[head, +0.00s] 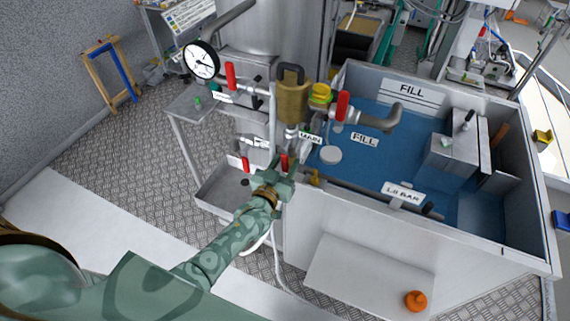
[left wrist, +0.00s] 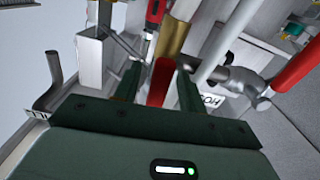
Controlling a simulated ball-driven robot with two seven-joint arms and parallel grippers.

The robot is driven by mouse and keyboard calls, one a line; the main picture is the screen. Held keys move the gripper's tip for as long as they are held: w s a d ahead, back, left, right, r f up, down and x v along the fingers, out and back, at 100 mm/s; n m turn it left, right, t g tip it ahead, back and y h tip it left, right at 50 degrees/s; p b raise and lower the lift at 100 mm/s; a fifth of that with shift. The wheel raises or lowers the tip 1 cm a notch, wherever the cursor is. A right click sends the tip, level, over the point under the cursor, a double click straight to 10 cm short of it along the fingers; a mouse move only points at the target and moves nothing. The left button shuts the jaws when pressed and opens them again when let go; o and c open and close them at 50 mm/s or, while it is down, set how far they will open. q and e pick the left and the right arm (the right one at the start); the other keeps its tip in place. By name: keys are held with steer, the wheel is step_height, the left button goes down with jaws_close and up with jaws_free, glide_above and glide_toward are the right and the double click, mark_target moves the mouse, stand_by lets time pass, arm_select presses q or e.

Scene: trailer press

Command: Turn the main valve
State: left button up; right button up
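A small sign reading MAIN (head: 310,137) is fixed by the pipework below a brass-coloured body (head: 292,97). My left gripper (head: 284,168) reaches up to a red valve handle (head: 284,161) just left of and below that sign. In the left wrist view the red handle (left wrist: 160,82) lies between the two green fingers (left wrist: 157,84). The fingers look apart, with a gap showing beside the handle; contact is not clear. The gripper hides part of the handle and valve. My right gripper is in neither view.
Other red handles stand close by: one upper left (head: 231,76), one by the FILL pipe (head: 342,106), one lower left (head: 245,163). A pressure gauge (head: 201,61) is at upper left. A blue-floored tank (head: 380,211) lies right, with an orange object (head: 416,301) in front.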

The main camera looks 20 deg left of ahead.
arm_select(q)
steer(key=s, duration=1.6)
steer(key=shift+s+a, duration=0.2)
steer(key=shift+a, duration=0.1)
steer(key=s+d+f+m+g+h+b, duration=0.15)
steer(key=s+f+g, duration=0.35)
steer(key=f, duration=0.8)
steer(key=s+a+f+m+g+y+b, duration=0.1)
steer(key=s+f+g+b, duration=0.4)
steer(key=f, duration=0.8)
steer(key=s+a+f+m+g+b, duration=0.1)
steer(key=s+a+f+g+b, duration=0.1)
steer(key=s+f+b, duration=0.5)
steer(key=s+a+f+g+y+b, duration=0.1)
steer(key=s+f+g+b, duration=0.4)
steer(key=s+f, duration=1.2)
steer(key=shift+s+a+f+m+b, duration=0.15)
steer(key=shift+a+f+m+b, duration=0.5)
steer(key=shift+f, duration=1.35)
